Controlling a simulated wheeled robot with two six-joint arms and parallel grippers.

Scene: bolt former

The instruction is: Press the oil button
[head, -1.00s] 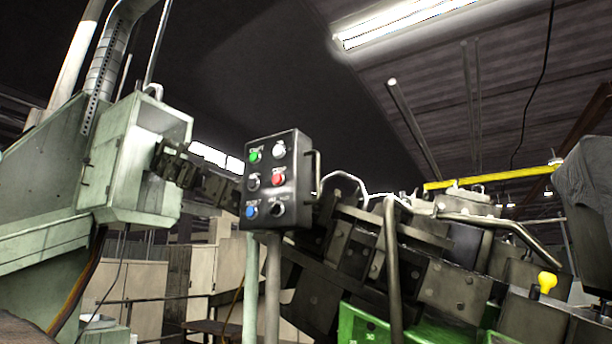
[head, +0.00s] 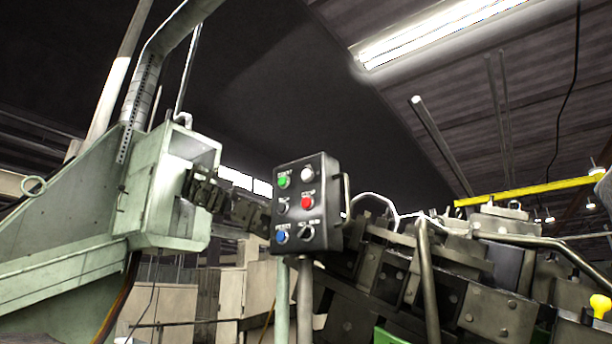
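A dark control box (head: 322,222) stands on two posts near the middle of the head view. Its face carries a green button (head: 284,182), a white button (head: 307,174), a black button (head: 282,206), a red button (head: 307,202), a blue button (head: 282,237) and a black selector knob (head: 307,232). The small labels are too blurred to read surely, so I cannot tell which button is the oil one. The white button at the top right has a very short label. Neither of my grippers is in view.
A pale green machine housing (head: 75,215) fills the left side. Dark machinery (head: 455,300) with bent metal rails (head: 428,280) stands right of and behind the box. A metal handle (head: 346,196) sticks out from the box's right side.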

